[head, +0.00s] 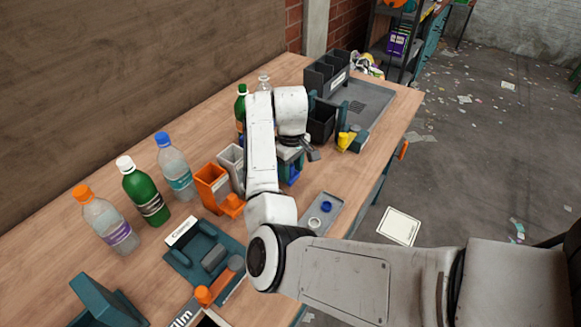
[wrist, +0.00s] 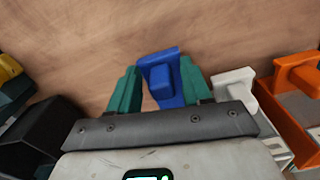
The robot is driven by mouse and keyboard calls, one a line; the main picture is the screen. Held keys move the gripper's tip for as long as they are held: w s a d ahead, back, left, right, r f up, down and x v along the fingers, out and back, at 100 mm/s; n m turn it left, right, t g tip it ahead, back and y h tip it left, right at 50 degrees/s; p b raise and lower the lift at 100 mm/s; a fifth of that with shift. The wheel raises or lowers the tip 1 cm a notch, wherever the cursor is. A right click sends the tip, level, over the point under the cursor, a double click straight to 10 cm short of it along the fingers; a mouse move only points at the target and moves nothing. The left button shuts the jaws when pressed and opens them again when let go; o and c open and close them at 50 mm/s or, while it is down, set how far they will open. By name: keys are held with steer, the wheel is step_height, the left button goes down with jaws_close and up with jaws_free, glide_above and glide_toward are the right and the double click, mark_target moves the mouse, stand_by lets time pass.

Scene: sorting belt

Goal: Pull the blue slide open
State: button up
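The blue slide (wrist: 161,55) shows in the wrist view as an upright plate with a blocky knob, at the top middle between my fingers. In the head view a blue part (head: 293,174) shows low beside my arm, partly hidden by it. My gripper (wrist: 161,88) has two teal fingers standing apart, one on each side of the blue knob. A narrow gap seems to show on both sides of the knob, so the gripper looks open. In the head view my arm hides most of the gripper. I cannot tell if a finger touches the slide.
A white-grey slide unit (head: 230,160) and an orange one (head: 210,184) stand left of the blue one. Several bottles line the wall side. A black bin with a yellow part (head: 347,140) stands to the right. A grey tray (head: 321,213) lies near the table's front edge.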

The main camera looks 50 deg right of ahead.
steer(key=shift+o, duration=0.2)
steer(key=shift+w, duration=0.1)
step_height(320, 180, up, 11)
steer(key=shift+a+f+p, duration=0.1)
steer(key=shift+p, duration=0.35)
stand_by(0.6)
